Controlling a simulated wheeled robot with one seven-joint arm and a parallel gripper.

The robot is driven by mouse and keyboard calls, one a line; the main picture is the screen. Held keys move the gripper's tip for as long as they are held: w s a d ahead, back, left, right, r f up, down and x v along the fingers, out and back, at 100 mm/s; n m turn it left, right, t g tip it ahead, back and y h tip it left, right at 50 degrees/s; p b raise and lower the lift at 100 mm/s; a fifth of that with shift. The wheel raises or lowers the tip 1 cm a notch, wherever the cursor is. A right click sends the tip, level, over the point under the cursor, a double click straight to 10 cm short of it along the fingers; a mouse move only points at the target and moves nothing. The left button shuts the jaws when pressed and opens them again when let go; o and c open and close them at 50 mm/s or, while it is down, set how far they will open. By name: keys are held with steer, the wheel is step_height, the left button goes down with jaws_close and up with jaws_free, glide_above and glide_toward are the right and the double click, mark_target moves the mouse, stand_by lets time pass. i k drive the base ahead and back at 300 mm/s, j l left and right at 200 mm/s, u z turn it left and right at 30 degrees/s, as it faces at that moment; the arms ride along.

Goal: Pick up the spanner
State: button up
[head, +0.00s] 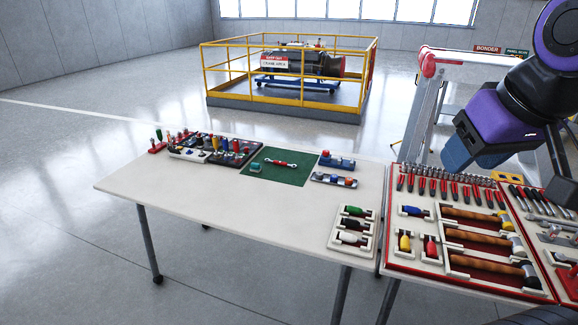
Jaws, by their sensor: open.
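A spanner (281,164) with silver ends and a red middle lies flat on a green mat (291,178) on the white table. A small teal object (256,168) sits by its left end. My gripper (473,158) is at the upper right, on my purple and black arm. It hangs above the table's right side, well to the right of the spanner and apart from it. It is open, and I see nothing held in it.
Left of the mat is a dark tray (243,162) of small tools. Small holders (338,162) stand right of it. A red tool tray (390,232) with hammers and screwdrivers fills the right. The table's front left (220,205) is clear. A yellow-railed enclosure (300,80) stands behind.

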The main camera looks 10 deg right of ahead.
mark_target(280, 164)
steer(key=j, duration=0.3)
steer(key=i+j+z, duration=0.1)
steer(key=i+j, duration=0.15)
steer(key=i+j+z, duration=0.25)
steer(key=i+j, duration=0.2)
steer(key=j, duration=0.2)
steer(key=i+j+z, duration=0.25)
steer(key=i+j, duration=0.15)
steer(key=j, duration=0.3)
steer(key=i+j+z, duration=0.15)
steer(key=j, duration=0.2)
steer(key=i+j+z, duration=0.1)
steer(key=j, duration=0.3)
steer(key=i+j+z, duration=0.15)
steer(key=j, duration=0.3)
steer(key=i, duration=0.1)
